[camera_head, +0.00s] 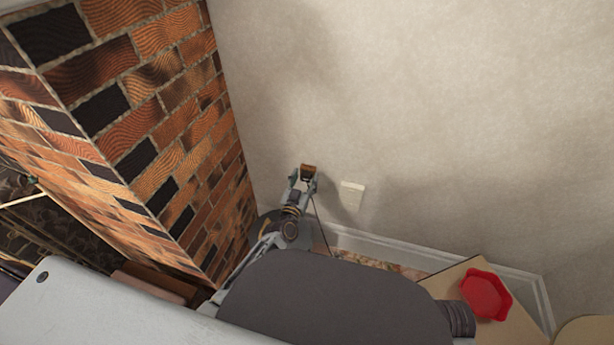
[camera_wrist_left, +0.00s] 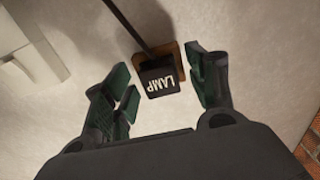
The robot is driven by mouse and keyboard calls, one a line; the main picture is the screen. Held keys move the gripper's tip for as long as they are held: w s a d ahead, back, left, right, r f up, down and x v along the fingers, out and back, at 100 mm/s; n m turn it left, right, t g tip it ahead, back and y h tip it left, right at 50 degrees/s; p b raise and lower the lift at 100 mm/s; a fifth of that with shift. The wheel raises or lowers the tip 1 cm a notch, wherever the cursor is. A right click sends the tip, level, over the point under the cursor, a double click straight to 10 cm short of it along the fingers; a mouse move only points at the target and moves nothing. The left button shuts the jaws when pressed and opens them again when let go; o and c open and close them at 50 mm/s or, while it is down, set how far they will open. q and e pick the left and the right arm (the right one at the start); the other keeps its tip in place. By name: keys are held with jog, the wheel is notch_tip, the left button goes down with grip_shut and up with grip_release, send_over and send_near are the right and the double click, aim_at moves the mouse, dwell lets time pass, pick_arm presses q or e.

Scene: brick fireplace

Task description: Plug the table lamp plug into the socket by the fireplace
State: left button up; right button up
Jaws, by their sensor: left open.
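My left gripper (camera_head: 303,182) is open close to the wall, just right of the brick fireplace. In the left wrist view its fingers (camera_wrist_left: 159,82) stand apart on both sides of a black plug (camera_wrist_left: 160,80) marked LAMP, without visibly holding it. The plug sits against a brown square plate (camera_wrist_left: 175,52) on the wall; how deep it sits I cannot tell. The plate also shows in the head view (camera_head: 309,170) just beyond the fingertips. A dark cord (camera_wrist_left: 130,27) runs from the plug and hangs down the wall in the head view (camera_head: 318,215). My right gripper is not in view.
The brick fireplace side (camera_head: 150,130) rises left of my gripper. A cream wall box (camera_head: 352,194) is right of the plate and shows in the wrist view (camera_wrist_left: 30,60). A red dish (camera_head: 486,294) lies on a tan surface (camera_head: 445,284) at lower right. The wall above is bare.

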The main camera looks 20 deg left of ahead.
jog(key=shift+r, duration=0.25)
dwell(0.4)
pick_arm(q)
grip_shut()
dwell(0.4)
jog(key=s+p, duration=0.3)
jog(key=s, duration=0.3)
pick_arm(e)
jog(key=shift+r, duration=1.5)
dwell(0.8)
